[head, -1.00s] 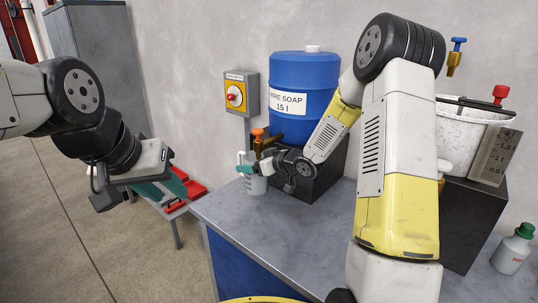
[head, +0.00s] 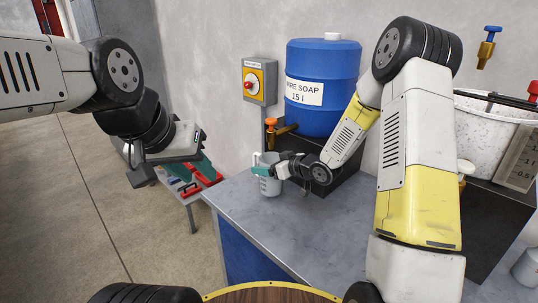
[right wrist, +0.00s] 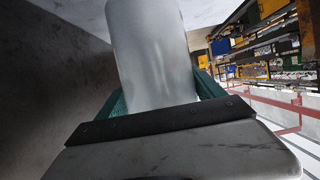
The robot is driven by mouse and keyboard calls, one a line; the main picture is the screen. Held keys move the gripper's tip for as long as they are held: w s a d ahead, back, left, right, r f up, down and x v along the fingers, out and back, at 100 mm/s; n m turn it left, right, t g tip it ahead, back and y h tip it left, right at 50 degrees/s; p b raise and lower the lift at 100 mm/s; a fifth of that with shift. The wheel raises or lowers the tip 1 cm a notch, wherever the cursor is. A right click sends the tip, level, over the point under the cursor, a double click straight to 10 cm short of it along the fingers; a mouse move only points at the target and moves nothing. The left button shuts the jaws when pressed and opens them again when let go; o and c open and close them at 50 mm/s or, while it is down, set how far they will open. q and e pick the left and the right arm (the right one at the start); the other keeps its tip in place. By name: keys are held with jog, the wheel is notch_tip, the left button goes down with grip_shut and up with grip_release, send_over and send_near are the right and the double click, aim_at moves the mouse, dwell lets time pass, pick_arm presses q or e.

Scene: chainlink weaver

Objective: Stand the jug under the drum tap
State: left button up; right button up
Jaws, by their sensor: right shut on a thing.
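The pale grey jug (head: 270,184) is upright at the bench's back left, in front of the black stand. My right gripper (head: 262,170) is shut on it; the right wrist view shows the jug (right wrist: 152,55) between the teal fingers. The blue drum (head: 325,65), labelled wire soap, sits on the stand. Its brass tap (head: 284,129), with an orange handle, is above and slightly right of the jug in the head view. I cannot tell whether the jug's base touches the bench. My left gripper (head: 197,165) hangs over the floor side; its finger gap is unclear.
The bench (head: 300,222) is clear in front of the jug. A switch box (head: 256,80) is on the wall. A low table with red items (head: 206,186) stands at left. A speckled white bucket (head: 495,130) and a blue-handled tap (head: 488,48) are at right.

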jog(key=shift+f, duration=0.4)
jog(key=shift+f, duration=0.65)
jog(key=o, duration=1.5)
